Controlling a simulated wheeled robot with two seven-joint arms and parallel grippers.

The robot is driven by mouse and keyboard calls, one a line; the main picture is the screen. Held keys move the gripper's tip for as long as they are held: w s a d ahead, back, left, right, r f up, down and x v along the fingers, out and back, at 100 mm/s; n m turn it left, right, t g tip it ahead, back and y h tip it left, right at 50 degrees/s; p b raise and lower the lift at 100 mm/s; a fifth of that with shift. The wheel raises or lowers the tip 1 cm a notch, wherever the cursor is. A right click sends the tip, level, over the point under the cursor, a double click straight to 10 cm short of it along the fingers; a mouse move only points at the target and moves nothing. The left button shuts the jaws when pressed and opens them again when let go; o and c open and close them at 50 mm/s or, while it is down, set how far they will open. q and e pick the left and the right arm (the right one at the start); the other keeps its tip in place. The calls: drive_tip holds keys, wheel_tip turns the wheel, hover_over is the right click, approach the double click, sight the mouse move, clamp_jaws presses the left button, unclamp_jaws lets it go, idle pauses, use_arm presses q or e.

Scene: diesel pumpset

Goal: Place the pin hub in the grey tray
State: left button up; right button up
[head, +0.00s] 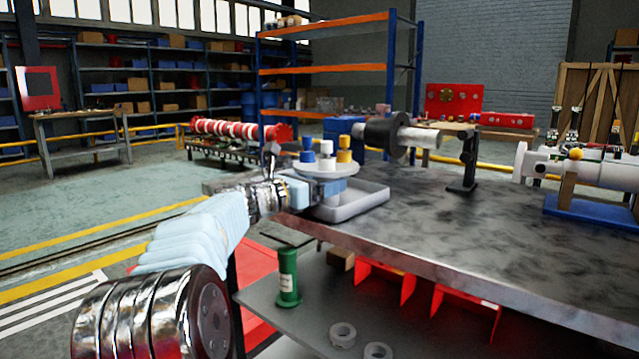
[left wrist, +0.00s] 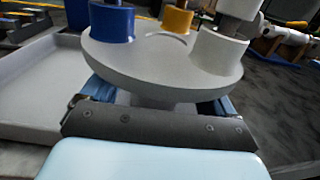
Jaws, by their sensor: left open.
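The pin hub (head: 326,170) is a pale disc with blue, white and yellow capped pins standing on top. It is upright over the grey tray (head: 362,208), a shallow open tray on the metal table. My left gripper (head: 328,188) is just under the disc, with its fingers open. In the left wrist view, the pin hub (left wrist: 165,65) fills the upper middle, and my left gripper's (left wrist: 160,100) blue fingers are on either side of its narrower underside. Whether they touch it is unclear, as is whether its base rests on the tray floor. The grey tray (left wrist: 35,95) shows at left. My right gripper is out of view.
A dark flanged shaft (head: 385,135) on a stand is just behind the tray. A white cylindrical machine (head: 575,165) on a blue base is at the right. The table (head: 470,225) is clear in its middle and front. A green cylinder (head: 288,277) stands on the lower shelf.

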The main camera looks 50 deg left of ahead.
use_arm(q)
drive_tip(key=shift+r, duration=0.2)
drive_tip(key=s+d, duration=0.1)
drive_tip(key=s, duration=1.1)
drive_tip(key=shift+d, duration=0.35)
drive_tip(key=shift+f, duration=0.1)
